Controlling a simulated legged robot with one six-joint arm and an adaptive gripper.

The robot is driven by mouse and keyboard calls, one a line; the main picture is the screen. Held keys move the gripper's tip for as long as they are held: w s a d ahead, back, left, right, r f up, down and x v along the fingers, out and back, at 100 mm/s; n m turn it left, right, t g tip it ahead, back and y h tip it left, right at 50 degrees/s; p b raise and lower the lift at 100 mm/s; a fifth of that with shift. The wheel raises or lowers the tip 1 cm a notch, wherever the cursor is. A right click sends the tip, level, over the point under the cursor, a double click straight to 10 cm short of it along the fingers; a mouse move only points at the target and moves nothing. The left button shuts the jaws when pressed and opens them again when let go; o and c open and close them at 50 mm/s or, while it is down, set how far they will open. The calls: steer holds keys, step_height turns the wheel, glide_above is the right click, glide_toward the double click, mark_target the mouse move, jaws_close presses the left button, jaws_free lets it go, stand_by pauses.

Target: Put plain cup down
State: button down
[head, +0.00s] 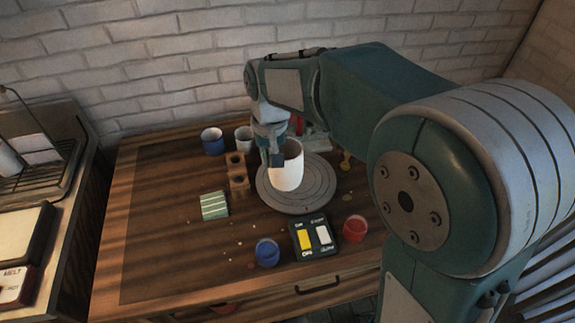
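A plain white cup (288,172) is upright over the round grey turntable (283,204) at the middle of the table. My gripper (277,158) is at the cup's left rim, with a dark fingertip in front of the cup wall. The other finger is hidden, so I cannot tell whether the fingers press on the cup. I cannot tell whether the cup's base rests on the turntable or is slightly above it.
Blue cups (212,141) (267,252), a white cup (243,138) and a red cup (355,228) stand around the turntable. A wooden block holder (238,173), a striped cloth (214,205) and a switch box (314,236) are close by. The left table area is clear.

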steer(key=shift+w+d+f, duration=0.55)
steer(key=shift+w+f, duration=1)
steer(key=shift+f, duration=0.3)
steer(key=shift+w+d+f, duration=0.5)
steer(key=shift+w+f, duration=1.1)
steer(key=shift+f, duration=0.2)
steer(key=shift+w+d+f, duration=0.55)
steer(key=shift+w+f, duration=1)
steer(key=shift+f, duration=0.3)
steer(key=shift+f, duration=0.2)
steer(key=c, duration=0.8)
jaws_free()
steer(key=shift+f, duration=0.1)
